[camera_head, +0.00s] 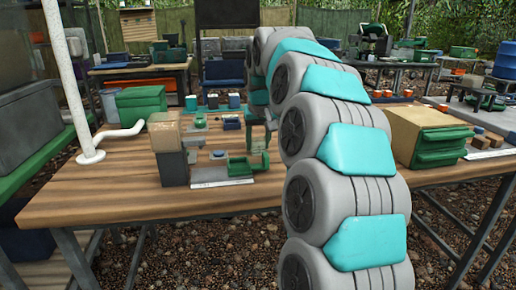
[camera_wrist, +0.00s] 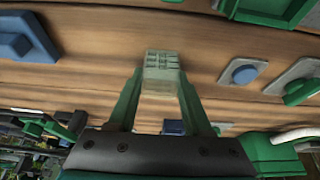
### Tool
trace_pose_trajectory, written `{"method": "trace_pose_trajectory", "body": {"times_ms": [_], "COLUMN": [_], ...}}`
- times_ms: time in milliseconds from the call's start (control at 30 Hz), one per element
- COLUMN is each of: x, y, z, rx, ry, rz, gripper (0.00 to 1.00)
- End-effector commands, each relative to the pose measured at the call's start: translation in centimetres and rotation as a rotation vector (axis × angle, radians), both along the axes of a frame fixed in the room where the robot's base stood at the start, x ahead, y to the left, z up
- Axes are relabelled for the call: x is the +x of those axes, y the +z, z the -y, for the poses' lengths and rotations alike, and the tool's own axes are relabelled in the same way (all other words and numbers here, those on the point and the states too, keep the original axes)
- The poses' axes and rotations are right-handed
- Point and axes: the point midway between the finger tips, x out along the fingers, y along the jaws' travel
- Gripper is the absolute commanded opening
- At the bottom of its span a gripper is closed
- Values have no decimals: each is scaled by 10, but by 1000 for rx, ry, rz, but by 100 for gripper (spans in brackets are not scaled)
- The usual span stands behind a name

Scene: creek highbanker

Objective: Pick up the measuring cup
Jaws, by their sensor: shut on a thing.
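The measuring cup (camera_wrist: 163,62) is a small, clear, pale vessel with dark marks. In the wrist view it sits between the two green fingers of my gripper (camera_wrist: 163,84), which are shut on it. The wooden table top (camera_wrist: 100,60) shows behind it. I cannot tell whether the cup touches the table or is just off it. In the head view my gripper (camera_head: 258,142) is low over the middle of the wooden table (camera_head: 110,190), partly hidden by my arm. The cup cannot be made out there.
In the wrist view a blue block (camera_wrist: 25,40) lies left, and a grey plate with a blue disc (camera_wrist: 244,72) right. In the head view a grey post with a tan top (camera_head: 170,150) and a green device (camera_head: 240,166) stand nearby. Green drawers (camera_head: 440,148) are at right.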

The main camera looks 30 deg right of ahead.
Motion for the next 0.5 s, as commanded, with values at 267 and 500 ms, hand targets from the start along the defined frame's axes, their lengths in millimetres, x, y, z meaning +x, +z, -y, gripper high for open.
{"method": "trace_pose_trajectory", "body": {"times_ms": [267,500], "x": [0,0], "y": [0,0], "z": [0,0], "rx": [0,0], "ry": [0,0], "rz": [0,0], "gripper": [0,0]}}
